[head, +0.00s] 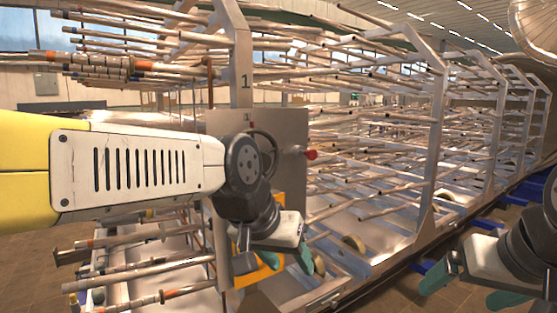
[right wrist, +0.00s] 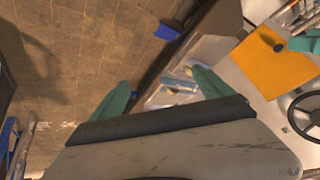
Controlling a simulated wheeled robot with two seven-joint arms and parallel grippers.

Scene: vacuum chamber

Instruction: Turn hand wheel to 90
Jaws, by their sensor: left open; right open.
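The hand wheel (head: 268,137) is a dark ring in front of a grey panel (head: 291,132). In the head view my left arm hides most of it, and only its upper rim shows. In the right wrist view part of the dark wheel (right wrist: 293,112) with its spokes shows at the right edge. My left gripper (head: 285,259) is open, below the wheel and apart from it, with teal fingers pointing down. One of its teal fingers also shows at the right wrist view's top right. My right gripper (head: 472,287) is open and empty at the lower right, well away from the wheel; its fingers also frame the right wrist view (right wrist: 162,92).
A red knob (head: 311,154) sticks out to the right of the wheel. A yellow-orange plate (right wrist: 278,70) lies near the wheel. A large metal frame (head: 437,150) with many rods fills the background. Brown tiled floor (right wrist: 70,60) is open on the right arm's side.

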